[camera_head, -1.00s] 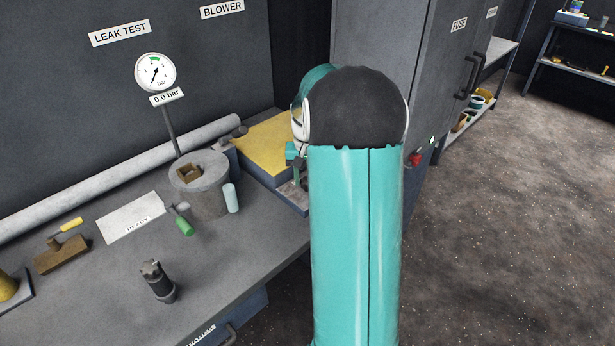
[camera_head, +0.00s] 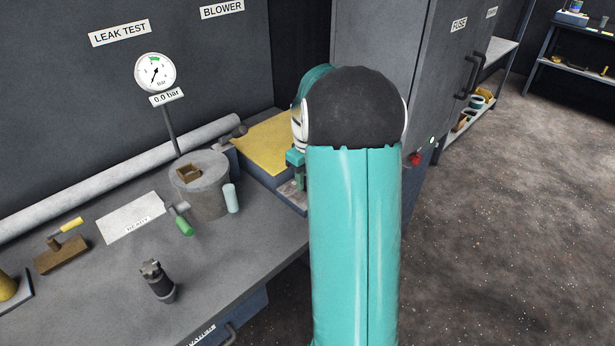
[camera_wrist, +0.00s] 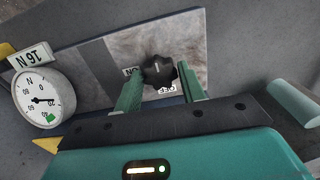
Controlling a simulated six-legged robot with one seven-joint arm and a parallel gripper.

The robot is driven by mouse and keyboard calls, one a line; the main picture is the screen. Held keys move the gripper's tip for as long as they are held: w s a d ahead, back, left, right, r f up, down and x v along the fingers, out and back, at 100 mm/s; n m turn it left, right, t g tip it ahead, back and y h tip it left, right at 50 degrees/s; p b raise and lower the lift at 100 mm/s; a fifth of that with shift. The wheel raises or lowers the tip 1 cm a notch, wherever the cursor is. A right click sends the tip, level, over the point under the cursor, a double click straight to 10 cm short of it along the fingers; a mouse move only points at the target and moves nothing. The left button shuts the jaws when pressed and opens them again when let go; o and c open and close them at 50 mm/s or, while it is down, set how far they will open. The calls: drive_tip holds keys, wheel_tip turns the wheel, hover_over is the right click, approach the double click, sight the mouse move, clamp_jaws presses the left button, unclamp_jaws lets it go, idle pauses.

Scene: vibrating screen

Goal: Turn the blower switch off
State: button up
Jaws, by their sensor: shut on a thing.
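The blower switch is a black lobed knob (camera_wrist: 158,72) on a worn metal plate (camera_wrist: 190,38) in the wrist view. Where the knob points is hard to tell. In the head view my gripper (camera_head: 296,172) shows only partly at the blue box's edge, and my arm hides the knob.
A blue box with a yellow top (camera_head: 262,143) is at the bench's back right. A grey cylinder (camera_head: 203,195), a green-handled tool (camera_head: 184,225) and a pressure gauge (camera_head: 155,72) stand left of my gripper. A grey cabinet (camera_head: 375,45) is behind my arm.

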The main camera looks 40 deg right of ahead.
drive_tip(key=shift+w+r+n, duration=0.1)
drive_tip(key=shift+n, duration=0.2)
drive_tip(key=o, duration=0.9)
drive_tip(key=shift+o, duration=0.2)
wheel_tip(320, 180, up, 14)
idle(0.4)
